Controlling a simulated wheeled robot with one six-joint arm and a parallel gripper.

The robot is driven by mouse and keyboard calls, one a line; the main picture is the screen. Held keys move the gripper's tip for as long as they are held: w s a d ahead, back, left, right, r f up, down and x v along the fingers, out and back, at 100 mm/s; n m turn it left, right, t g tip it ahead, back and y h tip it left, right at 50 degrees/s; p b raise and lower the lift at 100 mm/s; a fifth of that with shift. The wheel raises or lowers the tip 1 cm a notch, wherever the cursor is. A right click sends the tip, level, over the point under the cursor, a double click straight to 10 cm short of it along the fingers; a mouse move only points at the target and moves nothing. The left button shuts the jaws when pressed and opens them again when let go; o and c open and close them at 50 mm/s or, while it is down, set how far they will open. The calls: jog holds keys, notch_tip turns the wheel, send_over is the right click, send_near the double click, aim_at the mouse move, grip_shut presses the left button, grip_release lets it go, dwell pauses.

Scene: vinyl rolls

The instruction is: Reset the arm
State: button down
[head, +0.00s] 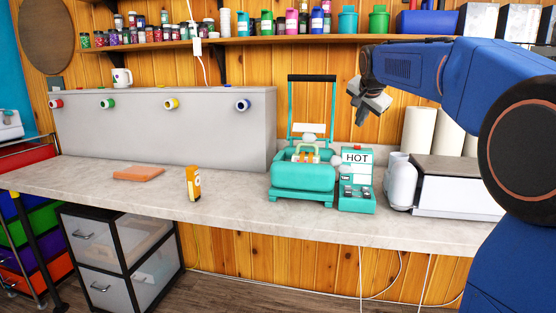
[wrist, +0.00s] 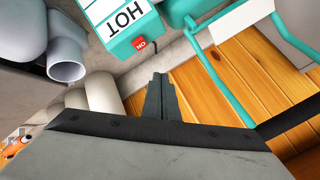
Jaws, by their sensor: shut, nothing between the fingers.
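My gripper (head: 372,101) hangs in the air at the end of my blue arm, in front of the wood wall and above the right part of the counter. It is shut and empty. In the wrist view the closed fingers (wrist: 161,92) point toward the wall and the counter's back edge. No object is in contact with the fingers.
Below are a teal press (head: 303,184) with a tall handle and a teal box marked HOT (head: 357,185). White rolls (head: 418,130) and a white machine (head: 455,190) stand right. A shelf of bottles (head: 270,40) runs above.

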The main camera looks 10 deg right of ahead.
jog(key=s+a+f+n+g+y, duration=0.1)
jog(key=s+a+f+n, duration=0.3)
jog(key=s+f, duration=0.6)
jog(key=s+a+f+n+g, duration=0.1)
jog(key=s+a+f+n, duration=0.3)
jog(key=s+f, duration=0.7)
jog(key=s+a+f+n+g+y, duration=0.1)
jog(key=s+a+f+n, duration=0.3)
jog(key=s+f, duration=0.7)
jog(key=s+a+g, duration=0.1)
jog(key=s, duration=1.3)
jog(key=shift+s+a+y, duration=0.15)
jog(key=shift+a+y, duration=0.15)
jog(key=shift+f, duration=0.1)
